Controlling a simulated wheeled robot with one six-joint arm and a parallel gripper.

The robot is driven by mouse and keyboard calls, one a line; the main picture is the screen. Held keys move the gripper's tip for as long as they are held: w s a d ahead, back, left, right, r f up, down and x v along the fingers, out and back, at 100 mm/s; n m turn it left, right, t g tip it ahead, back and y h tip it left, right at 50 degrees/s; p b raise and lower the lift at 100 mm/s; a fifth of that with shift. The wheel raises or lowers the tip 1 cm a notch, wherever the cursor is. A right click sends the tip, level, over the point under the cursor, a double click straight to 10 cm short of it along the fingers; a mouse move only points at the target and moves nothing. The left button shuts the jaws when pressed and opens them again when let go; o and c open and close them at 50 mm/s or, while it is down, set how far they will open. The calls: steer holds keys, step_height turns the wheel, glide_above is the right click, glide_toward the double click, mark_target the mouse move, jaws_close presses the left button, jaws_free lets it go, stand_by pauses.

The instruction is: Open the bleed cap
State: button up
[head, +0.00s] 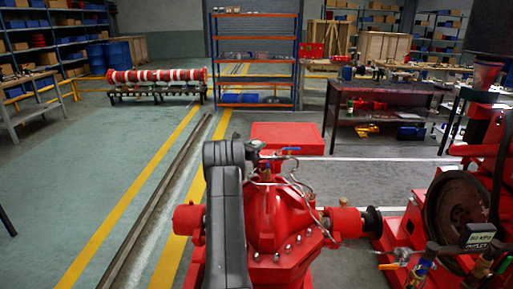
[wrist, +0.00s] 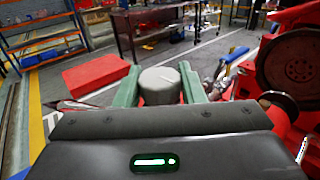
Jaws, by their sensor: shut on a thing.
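In the wrist view, the bleed cap (wrist: 160,86) is a pale grey round cap. It sits between the two green fingers of my gripper (wrist: 160,88), which are shut on it from both sides. In the head view, my dark grey arm reaches to the top of the red pump casing (head: 275,215). My gripper (head: 256,154) is small there and partly hidden behind the arm, so the cap cannot be made out. A small valve with a blue handle (head: 290,149) stands just right of the gripper; the blue handle also shows in the wrist view (wrist: 236,54).
Thin metal pipes (head: 300,190) run down the casing close to the gripper. A large dark flywheel (head: 462,210) and red engine parts stand at the right. A red block (head: 287,138) lies on the floor behind the pump. The floor at left is open.

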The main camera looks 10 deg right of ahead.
steer(key=t+y+b, duration=0.1)
steer(key=b, duration=0.2)
steer(key=shift+f+n, duration=0.2)
steer(key=shift+n, duration=0.2)
steer(key=shift+r+n+t+b, duration=0.25)
steer(key=shift+n+t+b, duration=0.05)
steer(key=shift+b, duration=0.35)
steer(key=o, duration=1)
steer(key=shift+s+a+f, duration=0.1)
steer(key=shift+s+a, duration=0.3)
steer(key=b+v, duration=0.1)
steer(key=v, duration=0.5)
steer(key=b+v, duration=0.1)
steer(key=v, duration=0.5)
steer(key=shift+s+a+r, duration=0.15)
steer(key=shift+s+r, duration=0.1)
steer(key=shift+s, duration=0.1)
